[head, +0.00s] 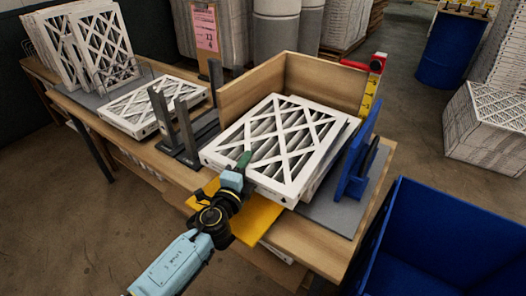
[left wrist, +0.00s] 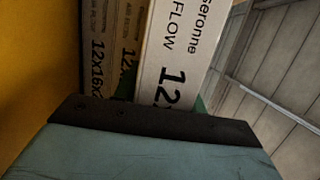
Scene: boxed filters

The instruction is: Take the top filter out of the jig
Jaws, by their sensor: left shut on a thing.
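The top filter (head: 275,140), a white frame with a diamond lattice, lies on a stack of filters in the wooden jig (head: 328,84). My left gripper (head: 243,163) is at its near left edge and shut on it. In the left wrist view the white edge of the top filter (left wrist: 178,50) with black print is close against the gripper. The brown edges of other filters (left wrist: 112,50) are beside it. The fingertips are mostly hidden there. My right gripper is not in view.
A blue upright plate (head: 357,160) stands right of the stack, and a blue bin (head: 450,235) is at lower right. Dark upright posts (head: 186,128) stand to the left. Another filter (head: 152,104) lies flat farther left, near upright filters (head: 103,45). A yellow plate (head: 262,222) is below the gripper.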

